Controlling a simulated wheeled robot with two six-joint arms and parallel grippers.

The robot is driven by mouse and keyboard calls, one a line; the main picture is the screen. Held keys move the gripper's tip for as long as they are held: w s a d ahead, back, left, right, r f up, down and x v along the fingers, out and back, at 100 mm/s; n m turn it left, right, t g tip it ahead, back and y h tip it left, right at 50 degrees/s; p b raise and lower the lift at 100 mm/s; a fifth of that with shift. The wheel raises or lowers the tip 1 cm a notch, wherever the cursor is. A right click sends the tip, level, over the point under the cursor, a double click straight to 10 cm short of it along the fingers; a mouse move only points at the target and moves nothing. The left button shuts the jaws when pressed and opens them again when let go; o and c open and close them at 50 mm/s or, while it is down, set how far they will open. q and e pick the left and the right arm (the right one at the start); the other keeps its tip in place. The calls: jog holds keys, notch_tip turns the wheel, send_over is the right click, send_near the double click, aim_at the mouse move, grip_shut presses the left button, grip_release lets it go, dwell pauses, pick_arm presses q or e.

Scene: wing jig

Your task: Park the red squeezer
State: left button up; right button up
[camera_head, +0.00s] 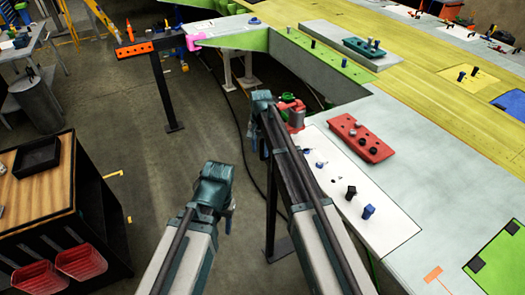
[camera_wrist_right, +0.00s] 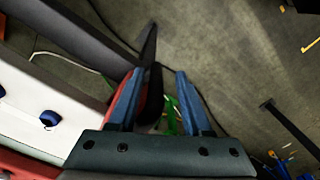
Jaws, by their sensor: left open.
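My left gripper (camera_head: 227,190) is open and empty over the floor, away from the squeezer.
A red block with black knobs (camera_head: 361,138) lies on the table, near a white sheet (camera_head: 365,205) with small pegs. A dark post with an orange holed bar (camera_head: 134,49) stands at the upper left. A wooden-topped cart (camera_head: 40,197) is at left; open floor lies between.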

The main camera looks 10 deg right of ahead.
jog(key=shift+o, duration=0.4)
jog(key=shift+w, duration=0.25)
jog(key=shift+s+d, duration=0.15)
jog(key=shift+r, duration=0.1)
notch_tip(320, 180, up, 14)
jog(key=p, duration=1.3)
jog(key=shift+f+p, duration=0.2)
jog(key=shift+p, duration=0.2)
jog(key=shift+f, duration=0.1)
